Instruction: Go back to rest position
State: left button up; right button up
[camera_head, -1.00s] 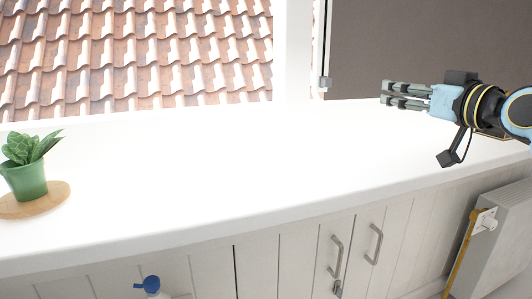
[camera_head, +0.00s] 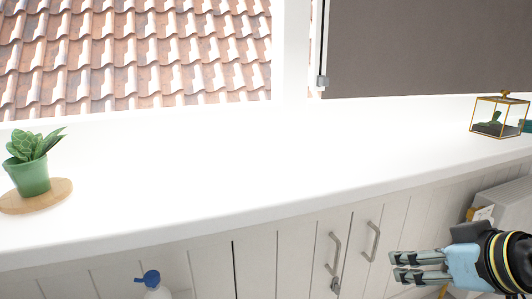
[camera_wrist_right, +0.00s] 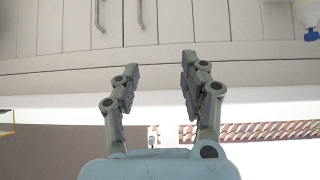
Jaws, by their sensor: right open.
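My right gripper (camera_head: 400,267) is at the lower right of the head view, in front of the white cabinet doors and below the counter edge. It points left. In the right wrist view my right gripper (camera_wrist_right: 158,75) shows both fingers apart with nothing between them. It is open and empty. My left gripper is not in view.
The white counter (camera_head: 250,170) is mostly bare. A potted plant (camera_head: 30,175) stands on a round wooden board (camera_head: 60,190) at left. A gold-framed glass terrarium (camera_head: 497,118) stands at far right. A blue-capped bottle (camera_head: 152,280) is below the counter. A radiator (camera_head: 510,205) is at right.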

jog(key=s+d+f+m+g+h, duration=0.1)
jog(key=s+d+f+g+h, duration=0.2)
jog(key=s, duration=0.9)
jog(key=s+f+m+g+h, duration=0.1)
jog(key=s+f+g, duration=0.3)
jog(key=s, duration=0.8)
jog(key=s+d+f+p, duration=0.1)
jog(key=s+d+f, duration=0.1)
jog(key=f, duration=1.1)
jog(key=s+d+f, duration=0.1)
jog(key=f, duration=1.2)
jog(key=s+f+g, duration=0.1)
jog(key=s+f, duration=0.5)
jog(key=s, duration=0.3)
jog(key=s+d+f+g+p, duration=0.1)
jog(key=s+f, duration=0.6)
jog(key=s, duration=0.2)
jog(key=shift+m, duration=0.4)
jog(key=shift+s, duration=0.15)
